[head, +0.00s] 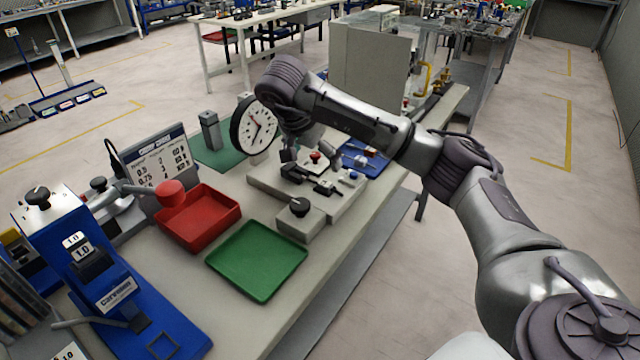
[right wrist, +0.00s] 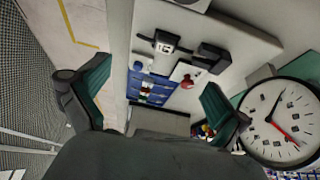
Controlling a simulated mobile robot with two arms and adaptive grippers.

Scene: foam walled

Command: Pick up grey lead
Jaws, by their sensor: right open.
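I cannot make out a grey lead for certain in either view. A blue mat (head: 362,158) with small parts on it lies at the far end of the bench, and it also shows between my fingers in the right wrist view (right wrist: 152,88). My right gripper (right wrist: 158,78) is open with nothing between its green-padded fingers. In the head view the right gripper (head: 309,150) hangs over the grey fixture plate, partly hidden by its own wrist. My left gripper is not in view.
A fixture with clamps (head: 325,187), a red tray (head: 198,218), a green tray (head: 257,260) and a blue press (head: 100,275) crowd the bench (head: 232,315). A round clock (head: 258,127) stands close beside my right wrist. A large grey box (head: 369,65) stands behind.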

